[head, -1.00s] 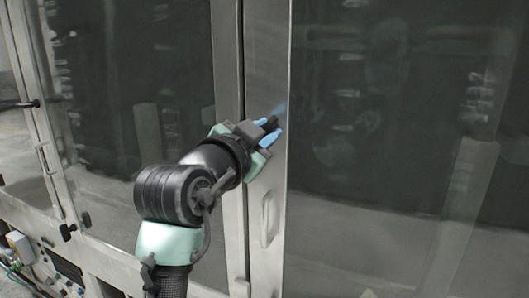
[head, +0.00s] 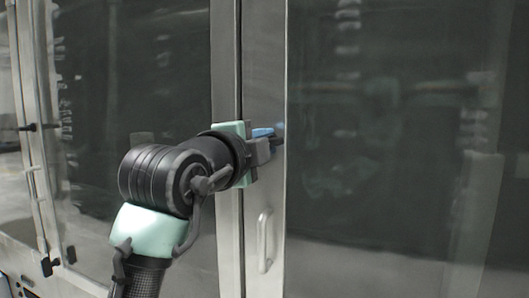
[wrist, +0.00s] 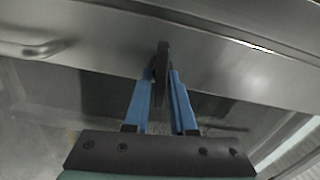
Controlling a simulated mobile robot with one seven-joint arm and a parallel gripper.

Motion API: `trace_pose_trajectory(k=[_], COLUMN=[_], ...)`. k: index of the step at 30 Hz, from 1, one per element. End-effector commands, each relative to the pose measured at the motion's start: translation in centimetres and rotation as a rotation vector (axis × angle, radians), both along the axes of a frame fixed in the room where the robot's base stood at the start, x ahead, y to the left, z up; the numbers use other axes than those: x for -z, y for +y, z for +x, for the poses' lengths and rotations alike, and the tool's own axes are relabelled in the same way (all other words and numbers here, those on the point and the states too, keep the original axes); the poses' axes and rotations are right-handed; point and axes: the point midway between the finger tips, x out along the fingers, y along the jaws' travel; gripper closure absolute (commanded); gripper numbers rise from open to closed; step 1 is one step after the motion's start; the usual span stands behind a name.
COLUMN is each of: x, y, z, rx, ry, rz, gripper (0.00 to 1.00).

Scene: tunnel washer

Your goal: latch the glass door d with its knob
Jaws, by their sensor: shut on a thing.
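A large glass door (head: 390,170) with a metal frame fills the right of the head view; I take it to be door d. Its dark knob (head: 279,128) is on the metal frame strip and is mostly hidden behind my fingers. In the wrist view the knob (wrist: 162,62) is a thin dark upright piece against the metal frame. My gripper (head: 266,136) reaches the frame from the left. Its two blue fingers (wrist: 161,85) are shut on the knob, one on each side. I cannot tell whether the latch is engaged.
A pale pull handle (head: 265,240) is on the same frame strip, below my gripper. To the left is another glass door (head: 110,90) with a dark knob (head: 28,127) at its far edge. A narrow dark seam runs between the metal frames.

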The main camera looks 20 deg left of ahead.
Motion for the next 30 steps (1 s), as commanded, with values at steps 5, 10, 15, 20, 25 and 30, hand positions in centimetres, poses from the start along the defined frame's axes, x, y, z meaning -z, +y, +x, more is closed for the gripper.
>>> trace_pose_trajectory(k=[5,10,15,20,25,30], x=[0.21,0.15,0.12,0.10,0.10,0.10], y=[0.04,0.01,-0.01,-0.01,-0.01,-0.01], z=[0.00,0.00,0.01,0.01,0.01,0.00], rx=[-0.001,-0.001,0.000,0.000,0.000,0.000], ry=[-0.002,-0.004,-0.005,-0.005,-0.005,-0.005], rz=[0.084,0.129,0.147,0.149,0.148,0.147], gripper=[1.00,1.00,1.00,1.00,1.00,0.55])
